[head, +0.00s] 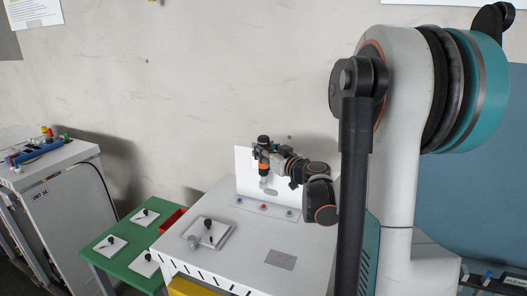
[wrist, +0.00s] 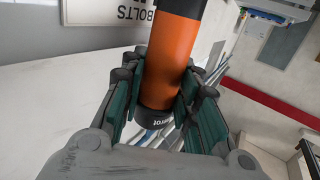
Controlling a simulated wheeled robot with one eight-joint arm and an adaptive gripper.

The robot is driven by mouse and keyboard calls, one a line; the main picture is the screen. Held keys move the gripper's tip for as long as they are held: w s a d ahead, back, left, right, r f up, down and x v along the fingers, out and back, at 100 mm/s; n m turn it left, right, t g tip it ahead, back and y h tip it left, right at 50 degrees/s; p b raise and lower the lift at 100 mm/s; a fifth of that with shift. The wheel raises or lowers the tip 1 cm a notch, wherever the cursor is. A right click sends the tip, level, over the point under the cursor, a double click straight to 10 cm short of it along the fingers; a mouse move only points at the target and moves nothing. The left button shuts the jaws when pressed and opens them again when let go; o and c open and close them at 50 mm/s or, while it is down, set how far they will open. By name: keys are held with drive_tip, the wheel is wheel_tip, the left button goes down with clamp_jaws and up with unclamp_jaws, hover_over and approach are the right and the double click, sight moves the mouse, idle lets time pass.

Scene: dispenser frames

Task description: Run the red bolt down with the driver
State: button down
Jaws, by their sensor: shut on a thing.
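The driver (wrist: 172,55) has an orange body and a dark collar. My gripper (wrist: 160,112) is shut around it in the wrist view. In the head view the driver (head: 263,170) hangs upright in my gripper (head: 265,158), in front of a white upright panel. The red bolt (head: 264,206) is in the middle of a pale strip at the panel's foot, between a blue bolt (head: 239,201) and a green bolt (head: 289,213). The driver's lower end is above the strip, near the red bolt, with a visible gap. Its tip is too small to make out.
The white bench (head: 215,268) has a pale plate with black knobs (head: 209,236) at left and a flat grey plate (head: 281,259) in front. A green table (head: 125,240) with small plates and a red bin (head: 172,220) stand further left. The bench middle is clear.

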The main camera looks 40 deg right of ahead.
sight(266, 175)
drive_tip(key=shift+s+f+b, duration=0.15)
drive_tip(key=shift+f+b, duration=0.3)
drive_tip(key=shift+b, duration=0.1)
wheel_tip(266, 175, down, 6)
drive_tip(key=b, duration=0.5)
drive_tip(key=shift+f+b, duration=0.2)
drive_tip(key=shift+b, duration=0.5)
idle(1.3)
drive_tip(key=shift+f+b, duration=0.8)
drive_tip(key=shift+b, duration=0.2)
idle(2.2)
drive_tip(key=shift+r, duration=0.15)
idle(0.3)
